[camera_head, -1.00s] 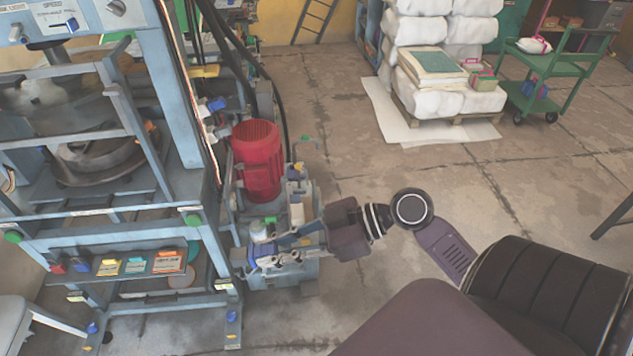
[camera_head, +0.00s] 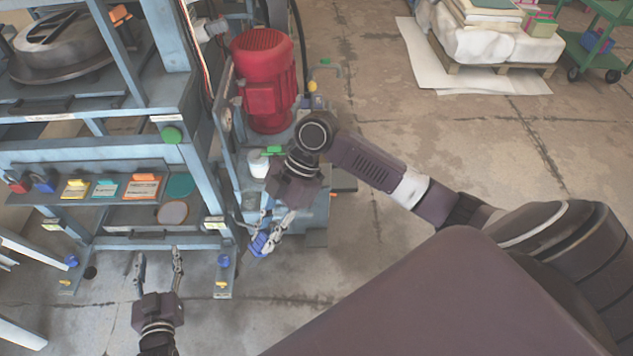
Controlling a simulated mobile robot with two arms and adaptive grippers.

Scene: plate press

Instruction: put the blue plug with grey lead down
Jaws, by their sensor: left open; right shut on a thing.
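The blue plug (camera_head: 259,245) is between the fingertips of my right gripper (camera_head: 266,230), which is shut on it and points down and to the left. It is held beside the right leg of the blue press frame (camera_head: 201,190), in front of the unit with the red motor. A grey lead cannot be made out clearly from the grey fingers. My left gripper (camera_head: 158,268) is open and empty, fingers pointing up the picture, over the floor in front of the press.
A red motor (camera_head: 264,85) stands on the grey-blue unit behind my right gripper. A shelf (camera_head: 60,197) on the press carries padlocks and coloured tags. A wrapped stack (camera_head: 480,42) on a pallet and a green trolley (camera_head: 590,22) are at the back right. Floor (camera_head: 420,130) between is clear.

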